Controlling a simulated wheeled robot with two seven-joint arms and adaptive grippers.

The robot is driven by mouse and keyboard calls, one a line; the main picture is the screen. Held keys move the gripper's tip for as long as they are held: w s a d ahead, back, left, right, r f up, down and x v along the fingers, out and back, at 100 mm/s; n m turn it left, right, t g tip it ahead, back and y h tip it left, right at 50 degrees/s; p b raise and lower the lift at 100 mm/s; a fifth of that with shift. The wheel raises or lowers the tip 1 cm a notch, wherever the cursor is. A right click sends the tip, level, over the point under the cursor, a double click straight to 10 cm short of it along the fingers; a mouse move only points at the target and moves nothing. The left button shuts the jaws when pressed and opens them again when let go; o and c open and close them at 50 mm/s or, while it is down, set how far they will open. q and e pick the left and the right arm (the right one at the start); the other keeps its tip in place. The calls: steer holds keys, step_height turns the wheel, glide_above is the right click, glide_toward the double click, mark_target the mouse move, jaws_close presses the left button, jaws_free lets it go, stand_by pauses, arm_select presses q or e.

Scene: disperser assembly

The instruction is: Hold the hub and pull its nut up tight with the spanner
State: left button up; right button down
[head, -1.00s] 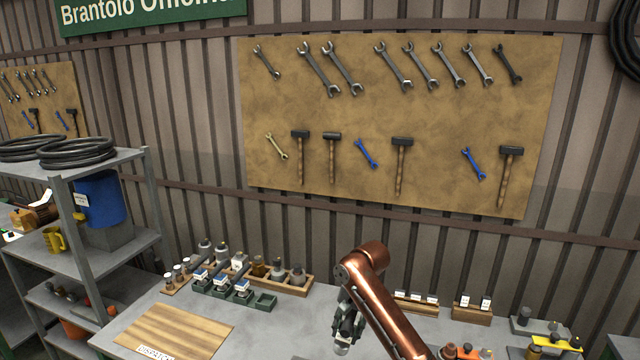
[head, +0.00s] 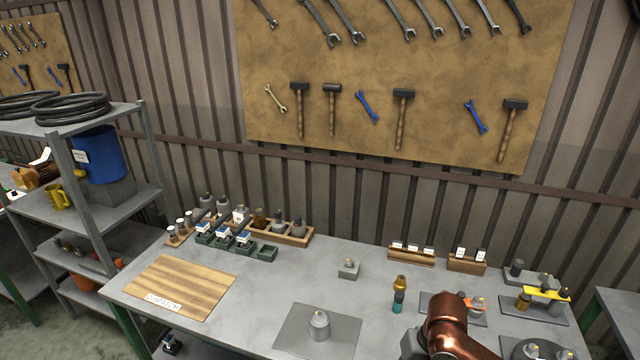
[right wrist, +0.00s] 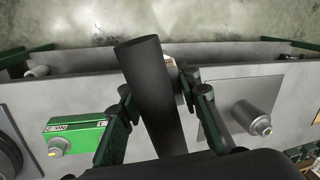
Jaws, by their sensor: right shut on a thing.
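A grey hub (head: 319,322) with a small nut-like top stands upright on a dark grey mat (head: 290,338) at the front middle of the bench. In the right wrist view a grey hub-like part (right wrist: 247,118) with a pale metal tip lies right of my right gripper (right wrist: 167,95); I cannot tell if it is the same one. I cannot tell whether the bar is a spanner. In the head view my copper right arm hides its gripper. My left gripper is not in view.
Wall spanners (head: 450,15) and hammers hang on a board (head: 430,90). A wooden dispatch board (head: 180,285) lies at left. A small grey block (head: 348,268), an orange-teal bottle (head: 398,295) and part trays (head: 540,280) stand around. A green box (right wrist: 75,135) is left of my right gripper.

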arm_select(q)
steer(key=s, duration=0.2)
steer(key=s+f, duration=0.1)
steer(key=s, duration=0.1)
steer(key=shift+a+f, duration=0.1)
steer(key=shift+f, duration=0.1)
arm_select(e)
steer(key=shift+n, duration=0.3)
steer(key=s, duration=0.1)
steer(key=s+f, duration=0.1)
steer(key=s, duration=0.3)
steer(key=shift+s+d+f, duration=0.1)
steer(key=shift+d+f, duration=0.15)
steer(key=shift+d, duration=0.1)
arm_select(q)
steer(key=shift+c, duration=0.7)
